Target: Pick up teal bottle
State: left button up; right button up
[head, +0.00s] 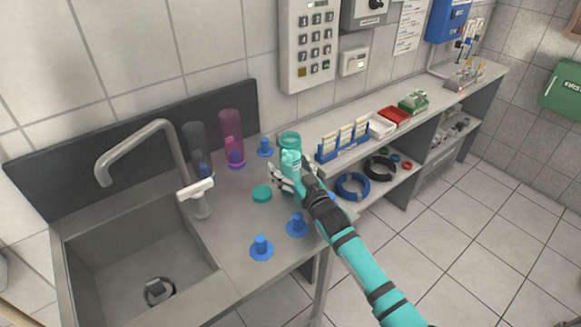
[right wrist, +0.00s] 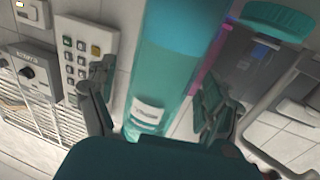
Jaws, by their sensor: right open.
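The teal bottle (head: 290,140) is a see-through teal cylinder at the counter's right part, near the shelf. My right gripper (head: 286,180) is at the bottle, its arm coming in from the lower right and hiding part of the bottle. In the right wrist view the bottle (right wrist: 172,60) stands between the two spread fingers of my right gripper (right wrist: 155,98). The fingers are open, with a gap visible on the left; whether the right finger touches it I cannot tell. A pale label shows on the bottle. My left gripper is not in view.
A teal disc (head: 262,194) lies left of the gripper. Blue pegs (head: 261,248) stand on the counter, several in all. A magenta bottle (head: 231,135) and a dark grey bottle (head: 194,140) stand behind left. The sink (head: 140,262) is left; a blue card rack (head: 343,142) is right.

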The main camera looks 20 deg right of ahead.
jog(key=c, duration=1.4)
